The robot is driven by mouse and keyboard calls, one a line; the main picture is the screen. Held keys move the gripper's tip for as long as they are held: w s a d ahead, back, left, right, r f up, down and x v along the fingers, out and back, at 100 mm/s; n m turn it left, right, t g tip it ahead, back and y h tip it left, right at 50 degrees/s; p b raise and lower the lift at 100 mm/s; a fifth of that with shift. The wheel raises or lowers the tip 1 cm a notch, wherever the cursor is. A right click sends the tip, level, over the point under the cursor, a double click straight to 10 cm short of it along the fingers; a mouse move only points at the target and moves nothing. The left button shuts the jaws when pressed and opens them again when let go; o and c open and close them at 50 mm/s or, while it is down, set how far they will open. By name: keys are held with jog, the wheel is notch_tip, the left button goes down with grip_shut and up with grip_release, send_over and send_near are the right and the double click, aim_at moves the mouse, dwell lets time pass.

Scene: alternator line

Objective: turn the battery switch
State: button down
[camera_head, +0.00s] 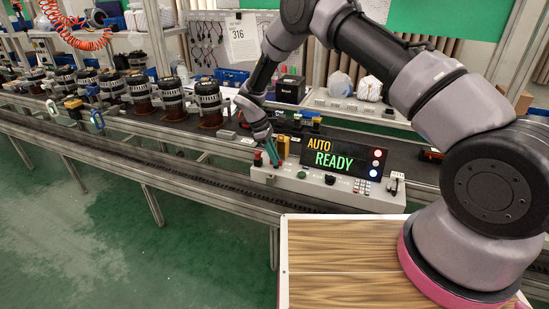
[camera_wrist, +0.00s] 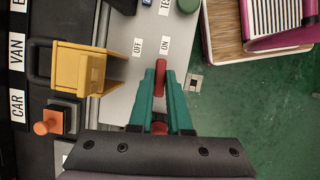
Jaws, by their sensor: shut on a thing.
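The battery switch's red handle (camera_wrist: 160,78) stands between the two teal fingers of my gripper (camera_wrist: 159,92) in the wrist view. The fingers are shut on it, one on each side. The handle's upper end lies just below the ON label (camera_wrist: 165,44); the OFF label (camera_wrist: 137,47) is to its left. A second red part (camera_wrist: 158,128) shows lower between the fingers; the switch's base is largely hidden. In the head view my gripper (camera_head: 272,152) reaches down to the left end of the grey control panel (camera_head: 330,196); the handle cannot be made out clearly there.
A yellow block (camera_wrist: 90,70) stands close left of my gripper, with an orange-red knob (camera_wrist: 47,122) beyond it. A green button (camera_wrist: 187,5) is above right. The panel's display (camera_head: 335,157) reads AUTO READY. Alternators (camera_head: 172,98) line the conveyor at left.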

jog(key=shift+m+g, duration=0.3)
jog(key=shift+m, duration=0.3)
jog(key=c, duration=0.9)
grip_release()
jog(key=shift+o, duration=0.2)
jog(key=v, duration=1)
jog(key=shift+a+r, duration=0.15)
jog(key=shift+r, duration=0.25)
